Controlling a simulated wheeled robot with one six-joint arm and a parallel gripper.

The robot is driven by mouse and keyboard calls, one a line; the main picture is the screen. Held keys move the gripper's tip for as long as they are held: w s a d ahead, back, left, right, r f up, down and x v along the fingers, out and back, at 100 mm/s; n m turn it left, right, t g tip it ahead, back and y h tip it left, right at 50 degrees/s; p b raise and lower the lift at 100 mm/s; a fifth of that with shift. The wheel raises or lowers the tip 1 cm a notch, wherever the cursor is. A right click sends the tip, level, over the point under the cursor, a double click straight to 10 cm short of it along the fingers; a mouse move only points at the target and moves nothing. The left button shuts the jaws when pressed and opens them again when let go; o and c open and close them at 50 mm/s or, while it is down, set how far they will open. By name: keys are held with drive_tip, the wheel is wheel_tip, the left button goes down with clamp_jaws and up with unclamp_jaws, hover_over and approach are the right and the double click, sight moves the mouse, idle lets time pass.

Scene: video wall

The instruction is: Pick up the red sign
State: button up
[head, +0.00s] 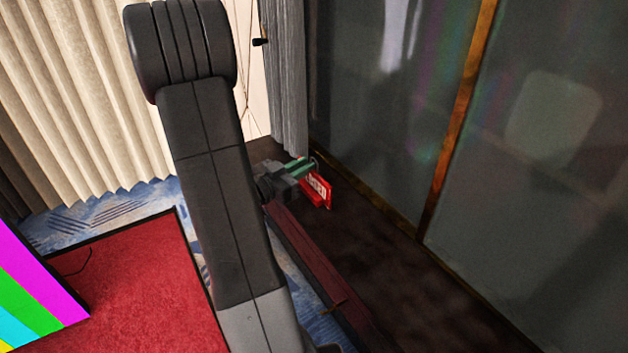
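The red sign (321,191) with a white panel is at the middle of the head view, near the dark ledge below the glass. My gripper (308,168) is right at the sign's upper left edge, with greenish fingers reaching over it. The fingers overlap the sign in this view. I cannot tell whether they touch or grip it, or whether the sign rests on the ledge. My dark arm hides part of the scene to the left of the gripper.
Dark glass panels (540,170) with a brass-coloured frame (459,120) stand at the right. A dark ledge (400,275) runs below them. Cream curtains (80,100) and a grey curtain (287,80) hang behind. A colour-striped screen (35,300) stands at the lower left by a red carpet (140,285).

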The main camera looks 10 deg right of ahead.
drive_tip(key=shift+p+x, duration=0.6)
drive_tip(key=shift+x, duration=1.8)
drive_tip(key=shift+s, duration=0.1)
clamp_jaws()
drive_tip(key=shift+r, duration=0.1)
wheel_tip(320, 180, up, 10)
drive_tip(key=shift+a, duration=0.1)
